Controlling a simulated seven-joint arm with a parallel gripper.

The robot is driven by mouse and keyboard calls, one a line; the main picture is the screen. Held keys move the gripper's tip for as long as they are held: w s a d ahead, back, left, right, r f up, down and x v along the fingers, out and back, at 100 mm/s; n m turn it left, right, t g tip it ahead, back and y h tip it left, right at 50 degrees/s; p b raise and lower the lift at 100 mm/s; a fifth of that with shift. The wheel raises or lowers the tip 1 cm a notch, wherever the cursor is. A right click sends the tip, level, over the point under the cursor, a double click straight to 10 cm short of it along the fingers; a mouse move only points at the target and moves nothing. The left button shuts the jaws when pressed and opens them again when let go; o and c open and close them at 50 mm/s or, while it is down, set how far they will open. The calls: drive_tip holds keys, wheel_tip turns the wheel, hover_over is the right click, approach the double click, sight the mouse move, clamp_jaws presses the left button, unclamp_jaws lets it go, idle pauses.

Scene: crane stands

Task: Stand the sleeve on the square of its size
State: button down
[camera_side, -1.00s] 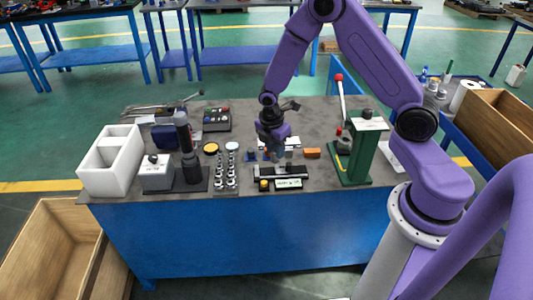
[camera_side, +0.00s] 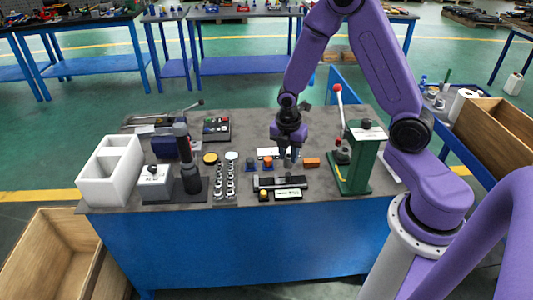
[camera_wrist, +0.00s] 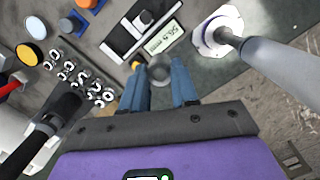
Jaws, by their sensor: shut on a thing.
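My gripper (camera_wrist: 160,88) is shut on a small grey sleeve (camera_wrist: 159,68), held between the blue fingertips in the wrist view. In the side view my gripper (camera_side: 288,150) hangs over the bench just behind the caliper; the sleeve is too small to tell clearly there. The caliper (camera_wrist: 125,36) lies on a dark base with a lit display (camera_wrist: 163,36), whose digits I cannot read surely. I cannot make out any size-marked squares.
Shiny sockets (camera_side: 225,182) stand in rows left of the caliper. Yellow (camera_side: 210,158) and white (camera_side: 231,155) discs lie behind them. A white box (camera_side: 108,168) is far left.

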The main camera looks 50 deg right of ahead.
drive_tip(key=w+d+n+t, duration=0.1)
drive_tip(key=w+d+n, duration=0.5)
drive_tip(key=w+d, duration=0.25)
drive_tip(key=w+d+f, duration=0.1)
drive_tip(key=w+f, duration=0.2)
drive_tip(key=w, duration=0.1)
drive_tip(key=w+d+f, duration=0.2)
drive_tip(key=w+f, duration=0.1)
drive_tip(key=w, duration=0.1)
drive_tip(key=w+d+f, duration=0.1)
drive_tip(key=w+f, duration=0.2)
drive_tip(key=w, duration=0.1)
drive_tip(key=shift+d+f, duration=0.2)
drive_tip(key=shift+f, duration=0.2)
drive_tip(key=shift+w+f, duration=0.2)
drive_tip(key=shift+f, duration=1.45)
drive_tip(key=shift+f, duration=0.1)
drive_tip(key=c, duration=0.9)
unclamp_jaws()
drive_tip(key=shift+o, duration=0.2)
